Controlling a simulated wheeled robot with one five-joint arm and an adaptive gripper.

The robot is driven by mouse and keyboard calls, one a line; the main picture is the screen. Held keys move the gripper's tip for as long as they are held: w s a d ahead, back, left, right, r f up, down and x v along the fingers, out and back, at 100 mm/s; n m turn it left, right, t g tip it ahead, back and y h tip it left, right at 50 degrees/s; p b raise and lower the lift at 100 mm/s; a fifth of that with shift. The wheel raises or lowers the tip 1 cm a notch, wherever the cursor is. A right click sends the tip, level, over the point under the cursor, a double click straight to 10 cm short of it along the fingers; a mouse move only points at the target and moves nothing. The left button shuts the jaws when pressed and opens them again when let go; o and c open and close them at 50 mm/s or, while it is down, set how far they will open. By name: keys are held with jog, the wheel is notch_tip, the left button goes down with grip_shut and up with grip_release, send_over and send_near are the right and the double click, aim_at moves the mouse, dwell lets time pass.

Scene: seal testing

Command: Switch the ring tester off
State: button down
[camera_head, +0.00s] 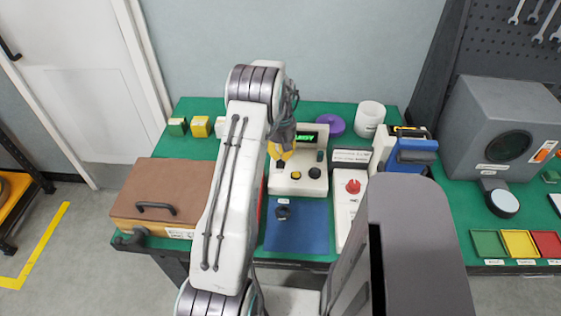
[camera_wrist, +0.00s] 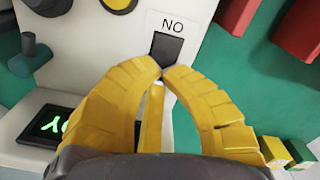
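The ring tester (camera_head: 312,186) is a white box with a lit green display (camera_head: 308,138) on the green table. The display (camera_wrist: 52,125) also shows in the wrist view, with green characters upside down. A dark switch (camera_wrist: 166,48) sits on the white panel beside a label (camera_wrist: 172,24) that reads "NO" from this side, which is "ON" upside down. My gripper (camera_head: 279,160) is over the tester's left part. In the wrist view its yellow fingertips (camera_wrist: 162,70) are together and empty, right at the switch's near edge. I cannot tell whether they touch it.
A blue mat (camera_head: 300,236) lies in front of the tester. A white unit with a red knob (camera_head: 353,187) stands right of it. A brown-lidded box (camera_head: 165,188) is at the left. A purple ring (camera_head: 330,124) and a white cup (camera_head: 369,118) stand behind.

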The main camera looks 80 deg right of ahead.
jog(key=shift+f+b, duration=0.3)
jog(key=shift+f, duration=0.1)
jog(key=shift+r, duration=0.1)
jog(key=shift+r+p, duration=2.15)
jog(key=shift+r, duration=1.35)
